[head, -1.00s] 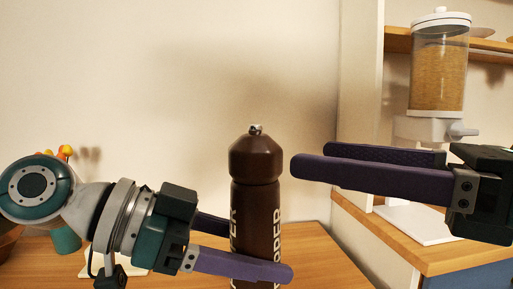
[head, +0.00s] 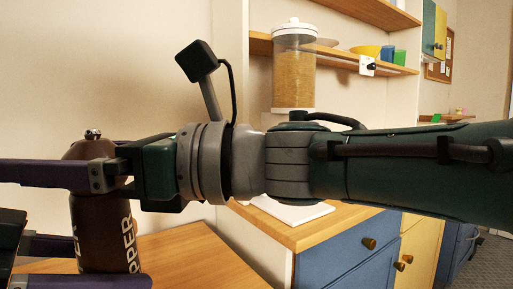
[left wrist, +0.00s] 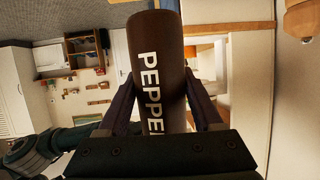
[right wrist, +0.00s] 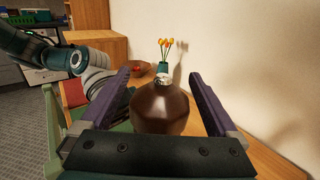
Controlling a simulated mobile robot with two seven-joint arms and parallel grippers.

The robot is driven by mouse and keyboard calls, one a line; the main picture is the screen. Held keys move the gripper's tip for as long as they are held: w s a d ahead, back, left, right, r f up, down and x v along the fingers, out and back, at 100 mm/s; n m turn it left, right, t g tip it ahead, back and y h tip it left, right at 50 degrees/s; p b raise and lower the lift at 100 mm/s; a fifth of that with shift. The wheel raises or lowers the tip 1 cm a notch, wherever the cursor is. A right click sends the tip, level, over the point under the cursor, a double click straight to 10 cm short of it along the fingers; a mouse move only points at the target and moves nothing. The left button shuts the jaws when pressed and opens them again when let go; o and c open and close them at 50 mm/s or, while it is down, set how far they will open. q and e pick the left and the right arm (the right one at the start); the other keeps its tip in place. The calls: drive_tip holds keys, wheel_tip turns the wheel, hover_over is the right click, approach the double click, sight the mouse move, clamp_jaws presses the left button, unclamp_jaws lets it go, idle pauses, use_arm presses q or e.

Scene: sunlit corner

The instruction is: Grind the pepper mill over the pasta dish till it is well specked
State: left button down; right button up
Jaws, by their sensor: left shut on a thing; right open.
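The pepper mill (head: 104,228) is dark brown with white lettering and a metal knob on top. It stands upright at the left of the head view. My left gripper (left wrist: 160,85) is shut on its lettered body. My right gripper (right wrist: 160,78) is open, its fingers on either side of the mill's domed head (right wrist: 160,112), with gaps showing in the right wrist view. In the head view, the right gripper crosses in front of the mill's upper part. The left gripper is partly cut off at the lower left. I cannot make out the pasta dish in any view.
A wooden table (head: 185,262) lies under the mill. A vase of orange tulips (right wrist: 166,50) and a brown bowl (right wrist: 142,72) stand beyond it. To the right are a counter (head: 310,228) with blue and yellow fronts and a clear dispenser (head: 294,68).

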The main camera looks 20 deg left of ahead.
sight(101, 153)
drive_tip(key=c, duration=1.4)
drive_tip(key=shift+w+f+m+t, duration=0.1)
drive_tip(key=shift+f+m+t, duration=0.05)
drive_tip(key=shift+m+t, duration=0.25)
drive_tip(key=m+t, duration=0.2)
drive_tip(key=t, duration=0.1)
drive_tip(key=w+m+t, duration=0.1)
drive_tip(key=m+t, duration=0.1)
drive_tip(key=t, duration=0.1)
drive_tip(key=m+t+h, duration=0.1)
drive_tip(key=m+t, duration=0.1)
drive_tip(key=t, duration=0.1)
drive_tip(key=shift+w+r+t, duration=0.2)
drive_tip(key=shift+t, duration=0.1)
drive_tip(key=m+t+h, duration=0.1)
drive_tip(key=t, duration=0.1)
drive_tip(key=m+t+h, duration=0.1)
drive_tip(key=m+t, duration=0.1)
drive_tip(key=shift+w+d+h, duration=0.2)
drive_tip(key=shift+w+h, duration=0.1)
drive_tip(key=shift+w, duration=0.1)
drive_tip(key=shift+w+d+m+t+h, duration=0.15)
drive_tip(key=shift+m+t+h, duration=0.45)
drive_tip(key=shift+m+t, duration=0.1)
drive_tip(key=shift+w+d+m+t+h, duration=0.15)
drive_tip(key=shift+m+t+h, duration=0.45)
drive_tip(key=shift+t, duration=0.1)
